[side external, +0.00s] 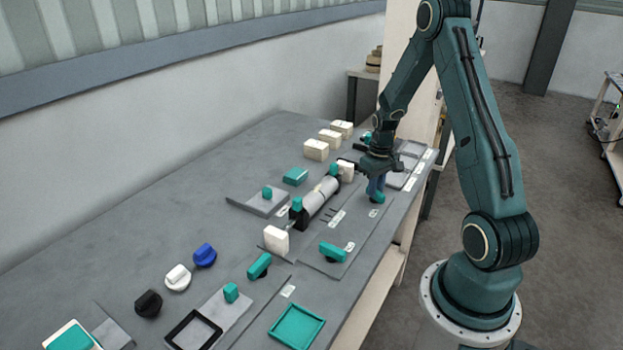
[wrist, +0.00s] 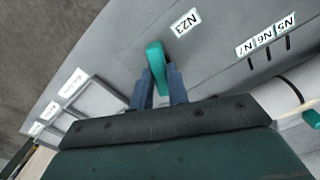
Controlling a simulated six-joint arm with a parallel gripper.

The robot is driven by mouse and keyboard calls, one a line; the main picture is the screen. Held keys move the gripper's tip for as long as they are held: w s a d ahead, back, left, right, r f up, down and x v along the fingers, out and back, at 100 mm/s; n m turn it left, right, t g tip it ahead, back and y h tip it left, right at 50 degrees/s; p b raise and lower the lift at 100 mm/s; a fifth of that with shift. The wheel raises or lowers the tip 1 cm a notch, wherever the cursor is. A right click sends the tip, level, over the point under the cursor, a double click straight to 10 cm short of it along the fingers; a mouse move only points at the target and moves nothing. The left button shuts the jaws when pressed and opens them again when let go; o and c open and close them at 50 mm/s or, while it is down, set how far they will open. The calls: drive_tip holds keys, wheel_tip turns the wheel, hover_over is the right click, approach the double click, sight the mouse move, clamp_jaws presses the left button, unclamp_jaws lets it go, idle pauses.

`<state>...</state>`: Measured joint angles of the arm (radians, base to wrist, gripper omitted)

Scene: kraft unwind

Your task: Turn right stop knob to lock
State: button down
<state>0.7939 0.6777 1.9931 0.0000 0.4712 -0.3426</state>
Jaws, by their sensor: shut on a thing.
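A teal knob (wrist: 155,58) with a long rounded handle stands on the grey plate beside the N23 label in the wrist view. My gripper (wrist: 160,78) has its two blue fingers on either side of the handle and is shut on it. In the side external view my gripper (side external: 376,186) points down at the plate near the table's right edge. Only a little of the teal knob (side external: 379,199) shows there below the fingers. The knob's base and any lock marking are hidden or too small to read.
A grey roller (side external: 318,196) lies on black supports left of my gripper. Another teal knob (side external: 333,252) stands nearer the camera. Cream blocks (side external: 316,150) stand behind. The table's back left is clear.

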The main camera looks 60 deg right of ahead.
drive_tip(key=shift+n, duration=2.3)
drive_tip(key=c, duration=1.4)
unclamp_jaws()
drive_tip(key=shift+o, duration=0.2)
drive_tip(key=shift+r, duration=0.1)
wheel_tip(320, 180, up, 14)
